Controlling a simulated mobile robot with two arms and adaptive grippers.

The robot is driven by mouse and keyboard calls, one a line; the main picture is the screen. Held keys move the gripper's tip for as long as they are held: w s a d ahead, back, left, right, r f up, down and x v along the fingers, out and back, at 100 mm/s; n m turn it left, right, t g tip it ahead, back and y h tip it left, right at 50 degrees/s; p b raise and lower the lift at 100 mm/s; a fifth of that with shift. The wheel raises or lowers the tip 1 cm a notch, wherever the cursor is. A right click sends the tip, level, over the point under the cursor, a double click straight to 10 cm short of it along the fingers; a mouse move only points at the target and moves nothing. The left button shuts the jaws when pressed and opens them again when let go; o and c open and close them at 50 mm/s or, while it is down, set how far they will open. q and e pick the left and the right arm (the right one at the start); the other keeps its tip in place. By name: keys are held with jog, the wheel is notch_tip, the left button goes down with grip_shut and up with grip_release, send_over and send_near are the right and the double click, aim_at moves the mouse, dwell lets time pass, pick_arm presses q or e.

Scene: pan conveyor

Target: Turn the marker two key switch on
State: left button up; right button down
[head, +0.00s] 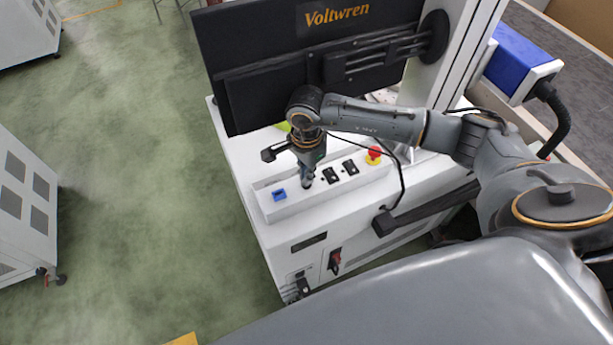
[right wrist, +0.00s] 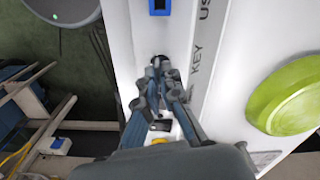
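A white sloped control panel (head: 285,212) sits on the white machine's front edge. My right gripper (head: 306,184) points down at the panel, between a blue socket (head: 279,195) and a black switch (head: 330,175). In the right wrist view, the fingers of my right gripper (right wrist: 162,84) come together on the small dark key switch (right wrist: 158,62), beside the printed word KEY. The fingers hide most of the switch, so its turn angle cannot be made out. My left gripper is out of view.
A second black switch (head: 350,167) and a red stop button (head: 373,154) are right of the gripper. A black monitor (head: 300,60) overhangs the panel. A green round object (right wrist: 288,95) lies behind it. A black handle bar (head: 425,208) juts from the machine's front.

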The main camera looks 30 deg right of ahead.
jog(key=shift+m+b, duration=0.35)
jog(key=shift+m, duration=0.35)
jog(key=c, duration=1.5)
grip_release()
jog(key=shift+c, duration=0.2)
jog(key=shift+r, duration=0.15)
notch_tip(320, 180, up, 12)
